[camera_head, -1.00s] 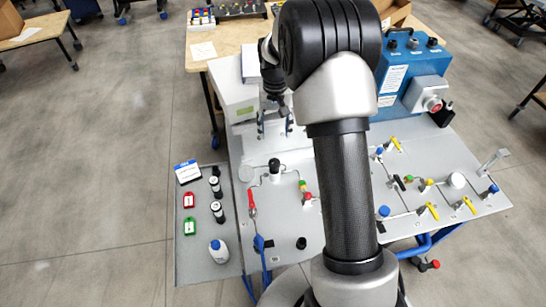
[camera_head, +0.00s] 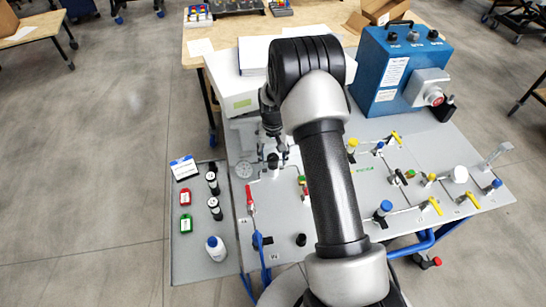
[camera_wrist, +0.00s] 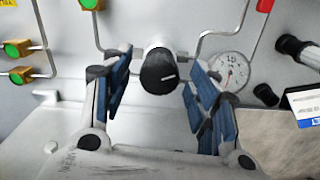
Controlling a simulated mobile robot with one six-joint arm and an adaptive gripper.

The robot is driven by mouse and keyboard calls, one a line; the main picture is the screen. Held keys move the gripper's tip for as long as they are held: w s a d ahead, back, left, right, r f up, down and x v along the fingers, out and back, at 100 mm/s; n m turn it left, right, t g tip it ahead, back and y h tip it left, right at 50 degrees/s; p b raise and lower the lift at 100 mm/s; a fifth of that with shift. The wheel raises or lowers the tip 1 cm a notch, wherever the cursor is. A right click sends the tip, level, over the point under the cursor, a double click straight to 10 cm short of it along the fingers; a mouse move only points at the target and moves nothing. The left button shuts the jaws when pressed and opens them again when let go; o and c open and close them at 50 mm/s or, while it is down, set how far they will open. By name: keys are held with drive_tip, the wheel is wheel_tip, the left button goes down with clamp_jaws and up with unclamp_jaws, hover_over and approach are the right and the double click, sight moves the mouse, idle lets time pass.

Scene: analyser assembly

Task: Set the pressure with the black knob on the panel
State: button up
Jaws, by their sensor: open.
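The black knob (camera_wrist: 158,72) stands on the panel (camera_head: 330,205) with a pale mark on its face, on a pale round body joined to thin pipes. It also shows in the head view (camera_head: 273,161), partly covered by my gripper. My gripper (camera_wrist: 155,82) is open, with one blue-padded finger on each side of the knob and a gap to each. In the head view my gripper (camera_head: 273,156) is right at the knob. A round white pressure gauge (camera_wrist: 231,70) lies right of the knob in the wrist view; its needle is too small to read.
A red-handled valve (camera_head: 250,199) and a blue-handled one (camera_head: 258,241) stand near the panel's left edge. A white box (camera_head: 235,90) and a blue box (camera_head: 400,65) stand behind. My arm covers the panel's middle.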

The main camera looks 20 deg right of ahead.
drive_tip(key=shift+f, duration=0.15)
drive_tip(key=c, duration=1.1)
drive_tip(key=shift+o, duration=0.2)
drive_tip(key=shift+m, duration=1.5)
drive_tip(key=o, duration=1.1)
drive_tip(key=shift+c, duration=0.2)
